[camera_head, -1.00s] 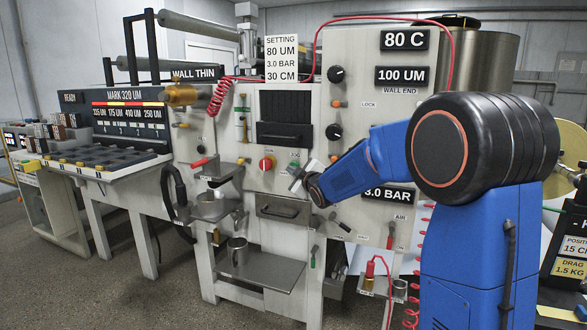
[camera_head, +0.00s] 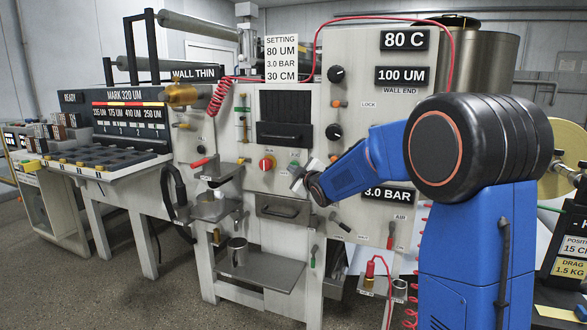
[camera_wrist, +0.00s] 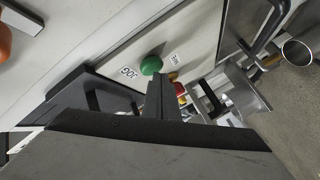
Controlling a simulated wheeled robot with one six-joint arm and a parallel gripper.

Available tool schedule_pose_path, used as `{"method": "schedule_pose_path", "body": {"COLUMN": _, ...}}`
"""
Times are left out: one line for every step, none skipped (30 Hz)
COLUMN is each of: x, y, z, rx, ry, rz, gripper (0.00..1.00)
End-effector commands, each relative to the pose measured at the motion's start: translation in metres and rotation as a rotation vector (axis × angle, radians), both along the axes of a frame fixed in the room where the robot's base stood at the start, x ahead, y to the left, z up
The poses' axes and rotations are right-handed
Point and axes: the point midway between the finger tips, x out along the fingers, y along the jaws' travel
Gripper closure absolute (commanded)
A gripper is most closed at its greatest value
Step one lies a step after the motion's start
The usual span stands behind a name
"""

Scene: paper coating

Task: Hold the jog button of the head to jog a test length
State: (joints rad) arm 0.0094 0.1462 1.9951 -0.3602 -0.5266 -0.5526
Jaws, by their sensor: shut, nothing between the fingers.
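The head is the pale upright panel (camera_head: 230,110) of the coating machine. In the wrist view the green jog button (camera_wrist: 151,65) stands on the panel, with a JOG label beside it. My gripper (camera_wrist: 157,80) is shut and empty, its tips overlapping the lower edge of the button's picture. I cannot tell whether they touch it. In the head view my gripper (camera_head: 299,174) is against the panel just right of the red run knob (camera_head: 267,163).
A drawer handle (camera_head: 278,211) sticks out below my gripper. A dark louvred block (camera_head: 284,135) is above. A steel cup (camera_head: 237,252) stands on the lower shelf (camera_head: 262,272). A red hose (camera_head: 220,97) hangs at upper left.

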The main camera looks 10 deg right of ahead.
Motion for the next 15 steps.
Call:
{"method": "schedule_pose_path", "body": {"x": 0.0005, "y": -0.0004, "z": -0.0001, "rx": 0.0, "ry": 0.0, "rz": 0.0, "gripper": 1.0}}
{"method": "schedule_pose_path", "body": {"x": 0.0007, "y": -0.0005, "z": -0.0001, "rx": 0.0, "ry": 0.0, "rz": 0.0, "gripper": 1.0}}
{"method": "schedule_pose_path", "body": {"x": 0.001, "y": -0.0008, "z": -0.0001, "rx": 0.0, "ry": 0.0, "rz": 0.0, "gripper": 1.0}}
{"method": "schedule_pose_path", "body": {"x": 0.0013, "y": -0.0009, "z": 0.0, "rx": 0.0, "ry": 0.0, "rz": 0.0, "gripper": 1.0}}
{"method": "schedule_pose_path", "body": {"x": 0.0015, "y": -0.0011, "z": -0.0001, "rx": 0.0, "ry": 0.0, "rz": 0.0, "gripper": 1.0}}
{"method": "schedule_pose_path", "body": {"x": 0.0018, "y": -0.0013, "z": 0.0, "rx": 0.0, "ry": 0.0, "rz": 0.0, "gripper": 1.0}}
{"method": "schedule_pose_path", "body": {"x": 0.0022, "y": -0.0014, "z": -0.0001, "rx": 0.0, "ry": 0.0, "rz": 0.0, "gripper": 1.0}}
{"method": "schedule_pose_path", "body": {"x": 0.0023, "y": -0.0016, "z": 0.0, "rx": 0.0, "ry": 0.0, "rz": 0.0, "gripper": 1.0}}
{"method": "schedule_pose_path", "body": {"x": 0.0026, "y": -0.0018, "z": -0.0001, "rx": -0.001, "ry": 0.0, "rz": 0.0, "gripper": 1.0}}
{"method": "schedule_pose_path", "body": {"x": 0.0029, "y": -0.0019, "z": 0.0, "rx": -0.001, "ry": 0.0, "rz": 0.0, "gripper": 1.0}}
{"method": "schedule_pose_path", "body": {"x": 0.0031, "y": -0.0022, "z": 0.0, "rx": -0.001, "ry": 0.0, "rz": 0.0, "gripper": 1.0}}
{"method": "schedule_pose_path", "body": {"x": 0.0034, "y": -0.0023, "z": -0.0001, "rx": -0.001, "ry": 0.0, "rz": 0.0, "gripper": 1.0}}
{"method": "schedule_pose_path", "body": {"x": 0.0037, "y": -0.0025, "z": 0.0, "rx": -0.001, "ry": 0.0, "rz": 0.0, "gripper": 1.0}}
{"method": "schedule_pose_path", "body": {"x": 0.0039, "y": -0.0026, "z": 0.0, "rx": -0.001, "ry": 0.0, "rz": 0.0, "gripper": 1.0}}
{"method": "schedule_pose_path", "body": {"x": 0.0043, "y": -0.0029, "z": -0.0001, "rx": -0.001, "ry": 0.0, "rz": 0.0, "gripper": 1.0}}
